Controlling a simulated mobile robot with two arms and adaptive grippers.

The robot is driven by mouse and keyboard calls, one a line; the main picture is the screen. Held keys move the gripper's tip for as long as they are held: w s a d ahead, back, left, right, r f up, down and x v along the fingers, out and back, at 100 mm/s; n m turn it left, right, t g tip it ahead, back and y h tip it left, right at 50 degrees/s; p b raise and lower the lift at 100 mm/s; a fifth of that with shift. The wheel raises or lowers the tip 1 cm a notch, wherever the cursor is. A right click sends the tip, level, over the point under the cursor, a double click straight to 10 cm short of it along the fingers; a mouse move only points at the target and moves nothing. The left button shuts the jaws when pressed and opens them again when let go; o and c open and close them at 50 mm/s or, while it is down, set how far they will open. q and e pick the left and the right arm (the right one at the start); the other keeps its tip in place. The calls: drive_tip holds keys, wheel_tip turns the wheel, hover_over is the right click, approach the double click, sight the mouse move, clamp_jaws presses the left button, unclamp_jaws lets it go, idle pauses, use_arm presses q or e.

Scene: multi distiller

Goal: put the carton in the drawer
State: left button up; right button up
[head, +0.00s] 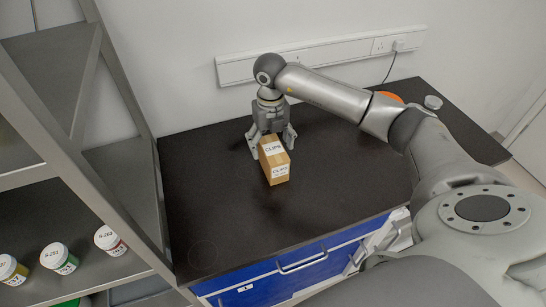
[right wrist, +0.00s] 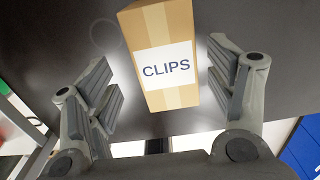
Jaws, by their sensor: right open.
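The carton is a brown box labelled CLIPS (head: 275,165), standing on the black worktop (head: 330,205). My right gripper (head: 269,142) is open, pointing down at the carton's far end, with its fingers spread to either side. In the right wrist view the carton (right wrist: 163,62) sits between the open fingers (right wrist: 165,95), with a gap on each side. The drawer (head: 300,257) is a blue front with a handle under the worktop's front edge; it looks closed. My left gripper does not show.
A metal shelf (head: 70,165) on the left holds several small lidded jars (head: 58,258). An orange object (head: 388,97) and a small grey-lidded item (head: 433,102) are at the back right, partly near my arm. The worktop is clear in front of the carton.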

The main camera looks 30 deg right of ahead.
sight(273, 148)
drive_tip(key=f, duration=0.1)
drive_tip(key=f+p, duration=0.1)
drive_tip(key=f, duration=0.1)
drive_tip(key=shift+s+d+f+p, duration=0.1)
drive_tip(key=shift+d+f+p, duration=0.15)
drive_tip(key=shift+p, duration=0.05)
drive_tip(key=shift+f, duration=0.6)
drive_tip(key=c, duration=1.2)
drive_tip(key=shift+c, duration=0.2)
drive_tip(key=shift+r, duration=0.15)
